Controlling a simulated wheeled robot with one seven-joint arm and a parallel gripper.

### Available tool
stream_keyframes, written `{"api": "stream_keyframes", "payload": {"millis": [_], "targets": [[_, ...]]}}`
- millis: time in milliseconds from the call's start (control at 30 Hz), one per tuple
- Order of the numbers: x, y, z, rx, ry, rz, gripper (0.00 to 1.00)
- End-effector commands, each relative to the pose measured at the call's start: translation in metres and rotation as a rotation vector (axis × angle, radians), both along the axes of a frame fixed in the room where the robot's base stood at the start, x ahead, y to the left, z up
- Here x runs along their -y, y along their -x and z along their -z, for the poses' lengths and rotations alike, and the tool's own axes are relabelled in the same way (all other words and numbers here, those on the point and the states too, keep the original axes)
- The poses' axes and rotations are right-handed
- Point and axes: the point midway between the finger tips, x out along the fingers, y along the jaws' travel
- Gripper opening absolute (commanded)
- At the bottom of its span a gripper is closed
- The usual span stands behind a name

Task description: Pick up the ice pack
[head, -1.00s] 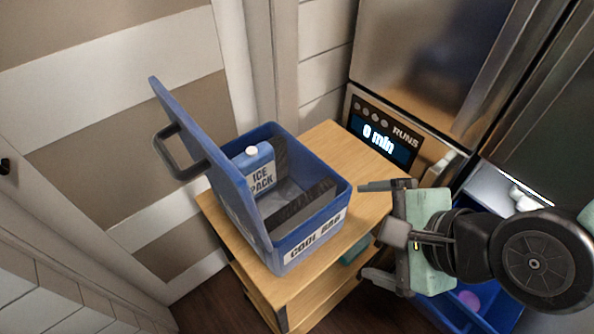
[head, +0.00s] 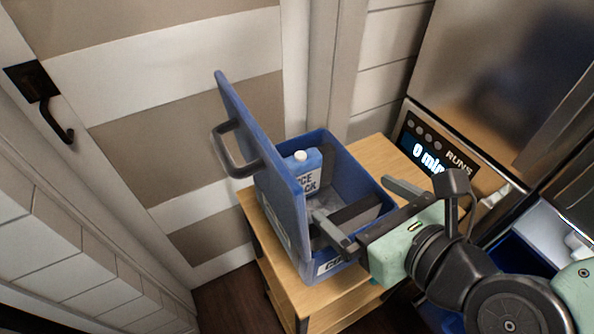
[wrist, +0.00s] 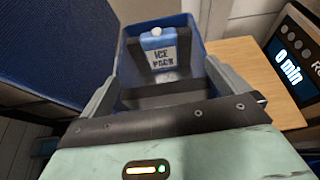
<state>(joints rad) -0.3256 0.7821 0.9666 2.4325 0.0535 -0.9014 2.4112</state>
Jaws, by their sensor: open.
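The ice pack (head: 306,166) is a blue block with a white cap and a white label, standing upright in the blue cool box (head: 370,179) at its far side. In the wrist view the ice pack (wrist: 160,50) is straight ahead, between my fingers but farther off. My gripper (head: 366,215) is open and empty. One finger reaches over the box's near part and the other is by its right side. My gripper and arm hide much of the box's front and its label in the head view. The box's lid (head: 262,155) is raised on the left.
The box stands on a small wooden table (head: 362,151) with some bare top to its right. A dark divider (wrist: 160,92) crosses the box between my gripper and the ice pack. A display panel (head: 437,152) and steel-fronted cabinets stand at the right.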

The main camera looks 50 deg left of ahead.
Motion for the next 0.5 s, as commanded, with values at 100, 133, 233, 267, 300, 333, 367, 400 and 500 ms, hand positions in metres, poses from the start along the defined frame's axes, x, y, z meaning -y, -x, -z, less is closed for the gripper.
{"api": "stream_keyframes", "payload": {"millis": [100, 133, 233, 267, 300, 333, 367, 400, 500], "targets": [[-0.004, 0.0, -0.001, -0.027, -0.021, 0.017, 1.0], [-0.006, -0.001, -0.001, -0.03, -0.022, 0.018, 1.0], [-0.018, -0.002, 0.004, -0.032, -0.024, 0.019, 1.0], [-0.023, -0.003, 0.006, -0.033, -0.023, 0.018, 1.0], [-0.03, -0.004, 0.009, -0.032, -0.023, 0.018, 1.0], [-0.036, -0.005, 0.011, -0.032, -0.023, 0.017, 1.0], [-0.042, -0.006, 0.014, -0.033, -0.022, 0.017, 1.0], [-0.05, -0.007, 0.017, -0.031, -0.022, 0.016, 1.0], [-0.069, -0.012, 0.025, -0.03, -0.021, 0.017, 1.0]]}}
